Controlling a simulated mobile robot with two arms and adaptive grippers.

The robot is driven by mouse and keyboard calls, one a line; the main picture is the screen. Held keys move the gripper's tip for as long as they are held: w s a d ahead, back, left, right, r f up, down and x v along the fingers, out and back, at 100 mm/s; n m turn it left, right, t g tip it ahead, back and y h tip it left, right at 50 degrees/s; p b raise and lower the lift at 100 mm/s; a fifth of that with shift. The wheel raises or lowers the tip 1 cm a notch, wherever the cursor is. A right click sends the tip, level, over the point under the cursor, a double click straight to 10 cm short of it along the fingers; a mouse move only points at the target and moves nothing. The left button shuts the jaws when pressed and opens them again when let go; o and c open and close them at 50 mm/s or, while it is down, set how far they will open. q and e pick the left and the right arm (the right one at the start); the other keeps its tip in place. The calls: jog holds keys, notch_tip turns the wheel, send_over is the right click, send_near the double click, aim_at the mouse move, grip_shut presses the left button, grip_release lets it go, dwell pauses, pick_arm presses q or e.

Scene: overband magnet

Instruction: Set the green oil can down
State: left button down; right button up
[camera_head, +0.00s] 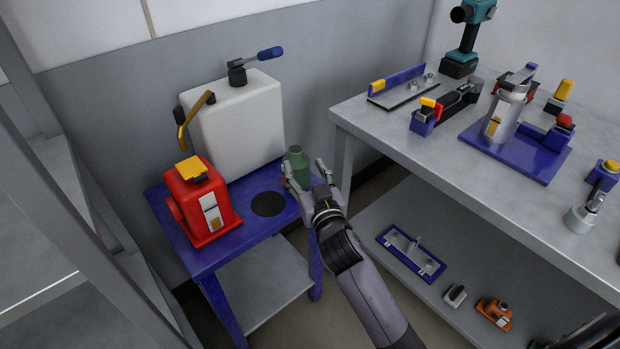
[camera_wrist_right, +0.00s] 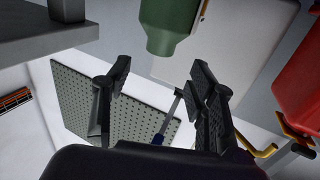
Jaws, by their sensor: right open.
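The green oil can (camera_head: 298,168) stands upright on the blue stand (camera_head: 238,252), near its right end and in front of the white tank. My right gripper (camera_head: 306,172) is open at the can, with its fingers apart. In the right wrist view the green can (camera_wrist_right: 168,26) shows at the top, beyond the open fingertips of the right gripper (camera_wrist_right: 160,75), and a gap shows between them. The can's base is partly hidden by a finger in the head view. My left gripper is not clearly in view.
A red container (camera_head: 206,203) and a white tank (camera_head: 238,122) with a blue-handled lever share the stand. A round black spot (camera_head: 268,204) lies on its top, uncovered. A grey workbench (camera_head: 400,140) with tools stands close on the right. A grey shelf frame is at left.

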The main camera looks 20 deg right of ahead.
jog(key=s+f+n+g, duration=0.1)
jog(key=s+f+g, duration=0.45)
jog(key=f, duration=0.85)
jog(key=s+f+g, duration=0.3)
jog(key=s+f, duration=0.5)
jog(key=f, duration=0.7)
jog(key=s+f+n+g, duration=0.1)
jog(key=s+f+g, duration=0.2)
jog(key=s+f, duration=0.6)
jog(key=s+d+f+g+y, duration=0.1)
jog(key=s+f+g, duration=0.3)
jog(key=s+f, duration=0.5)
jog(key=s, duration=0.6)
jog(key=shift+s+d+f+n, duration=0.2)
jog(key=shift+s+f+n, duration=0.1)
jog(key=shift+n, duration=0.1)
